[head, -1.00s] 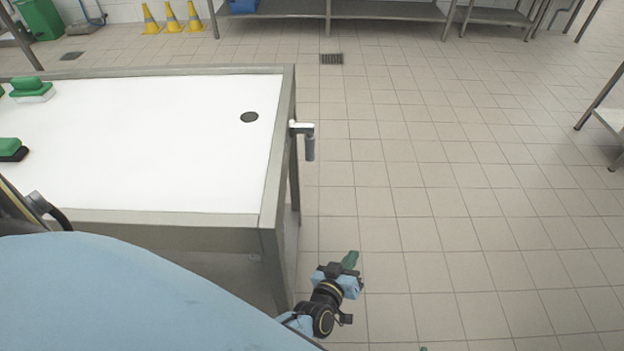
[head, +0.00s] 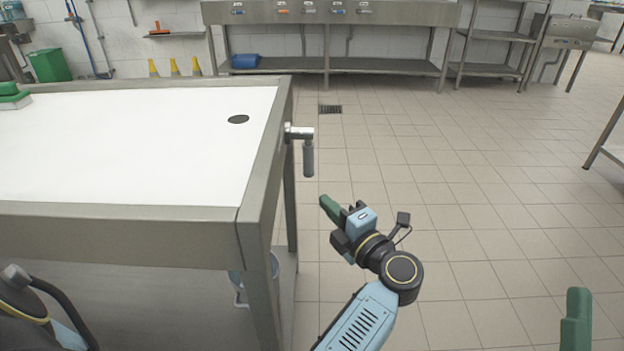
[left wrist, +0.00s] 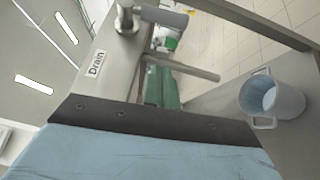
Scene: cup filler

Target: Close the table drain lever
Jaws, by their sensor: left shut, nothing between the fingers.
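The drain lever (head: 308,155) sits on the right end of the steel table (head: 130,230), its dark grip hanging down from a metal pivot. In the left wrist view the lever (left wrist: 165,16) shows at the top, beside a "Drain" label (left wrist: 96,63). My left gripper (head: 328,206) has green fingers and is shut and empty. It is right of the table end, lower in the picture than the lever and apart from it. Its green fingers show in the left wrist view (left wrist: 162,84). Only a green fingertip of my right gripper (head: 577,318) shows at the lower right.
The white table top has a dark drain hole (head: 238,119) near its right end. A light blue bucket (left wrist: 285,99) stands on the shelf under the table. Green-topped brushes (head: 12,96) lie at the left. The tiled floor right of the table is clear.

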